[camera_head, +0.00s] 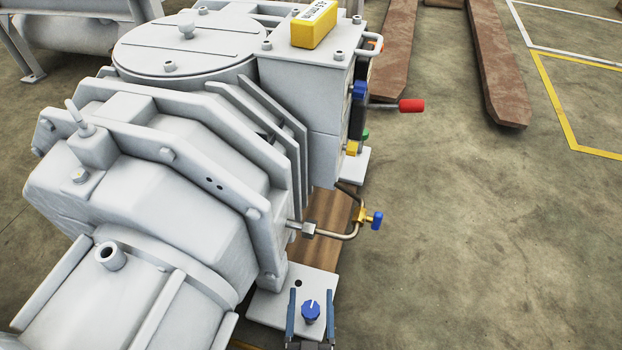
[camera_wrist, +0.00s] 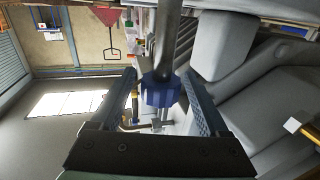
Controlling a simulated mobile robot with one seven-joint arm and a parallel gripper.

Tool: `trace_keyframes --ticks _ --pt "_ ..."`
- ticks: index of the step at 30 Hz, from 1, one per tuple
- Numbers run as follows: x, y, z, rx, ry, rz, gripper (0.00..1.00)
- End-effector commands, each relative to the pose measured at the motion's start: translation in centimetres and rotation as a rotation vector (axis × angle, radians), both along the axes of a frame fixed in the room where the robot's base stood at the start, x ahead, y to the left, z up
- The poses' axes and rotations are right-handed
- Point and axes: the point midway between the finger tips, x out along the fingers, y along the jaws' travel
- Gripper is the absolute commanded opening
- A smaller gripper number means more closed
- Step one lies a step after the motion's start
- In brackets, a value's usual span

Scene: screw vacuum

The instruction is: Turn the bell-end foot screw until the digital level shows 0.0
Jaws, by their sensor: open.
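The foot screw has a blue ribbed knob (camera_head: 311,311) with a white pointer line on top. It stands over the pale foot plate (camera_head: 262,306) at the bottom of the head view. My gripper (camera_head: 310,294) is open, with one finger on each side of the knob. In the wrist view the blue knob (camera_wrist: 160,92) sits between the two open fingers (camera_wrist: 161,80), with a gap visible beside it and a grey shaft (camera_wrist: 171,40) running from it. The digital level (camera_head: 313,25) is a yellow box on top of the pump; its display is too small to read surely.
The large grey pump body (camera_head: 150,180) stands close to the left of my gripper. A bent pipe with a small blue-handled valve (camera_head: 376,220) sticks out just behind the knob. A red-handled lever (camera_head: 411,106) juts out farther back. The floor to the right is clear.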

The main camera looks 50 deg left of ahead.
Motion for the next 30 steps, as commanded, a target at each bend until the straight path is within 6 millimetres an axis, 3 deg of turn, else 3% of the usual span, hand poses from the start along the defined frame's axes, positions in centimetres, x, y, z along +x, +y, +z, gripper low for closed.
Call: trace_keyframes --ticks 6,14,27,30 --pt "1.11 1.15 -0.03 0.001 -0.001 0.0 0.78" --pt "1.15 1.23 0.06 0.001 0.001 0.0 0.78" --pt "1.11 1.2 0.02 0.001 0.001 0.0 0.01" --pt "1.1 1.19 0.01 0.001 0.001 0.0 0.0"
